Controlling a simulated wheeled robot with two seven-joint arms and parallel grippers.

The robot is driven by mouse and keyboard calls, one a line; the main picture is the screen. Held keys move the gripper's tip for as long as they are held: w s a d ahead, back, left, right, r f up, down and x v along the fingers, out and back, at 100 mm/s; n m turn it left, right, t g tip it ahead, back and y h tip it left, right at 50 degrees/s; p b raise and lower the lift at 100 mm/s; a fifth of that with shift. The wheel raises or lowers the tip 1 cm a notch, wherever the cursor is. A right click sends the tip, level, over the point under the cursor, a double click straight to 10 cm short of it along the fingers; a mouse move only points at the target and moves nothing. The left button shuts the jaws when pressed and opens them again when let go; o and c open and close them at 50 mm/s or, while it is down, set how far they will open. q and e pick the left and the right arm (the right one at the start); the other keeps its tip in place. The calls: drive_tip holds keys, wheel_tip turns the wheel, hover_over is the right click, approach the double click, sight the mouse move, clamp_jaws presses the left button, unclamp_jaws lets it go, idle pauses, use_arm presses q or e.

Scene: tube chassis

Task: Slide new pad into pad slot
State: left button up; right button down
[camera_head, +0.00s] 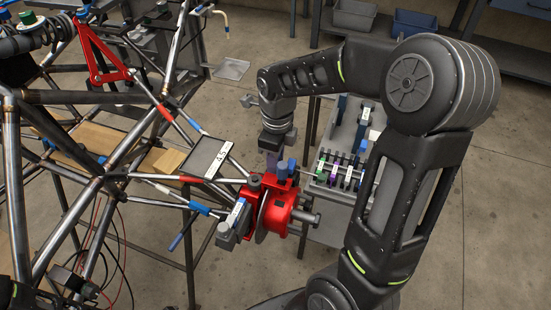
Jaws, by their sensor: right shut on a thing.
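The red brake caliper (279,207) with a grey disc (263,222) is mounted at the right end of the tube chassis (95,175). Blue blocks (282,171) stand up at its top. My right gripper (275,157) points down just above the caliper's top, below my black wrist. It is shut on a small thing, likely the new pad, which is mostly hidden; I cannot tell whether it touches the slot. The pad slot itself cannot be made out clearly.
A bench rack (345,172) with green and purple pieces stands right behind the caliper, partly hidden by my right arm. A grey tray (208,157) lies on the chassis. Tubes and a blue-handled tool (181,234) are close on the left. Bins (354,15) stand at the back.

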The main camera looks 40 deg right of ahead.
drive_tip(key=shift+f, duration=0.1)
drive_tip(key=shift+f+b, duration=0.6)
drive_tip(key=shift+f, duration=0.05)
drive_tip(key=shift+r, duration=0.15)
drive_tip(key=shift+r+p, duration=0.85)
drive_tip(key=shift+r, duration=0.1)
drive_tip(key=shift+f+b, duration=0.35)
drive_tip(key=shift+f, duration=0.2)
idle(1.6)
drive_tip(key=shift+f+b, duration=0.45)
drive_tip(key=shift+f, duration=0.15)
drive_tip(key=shift+r, duration=0.1)
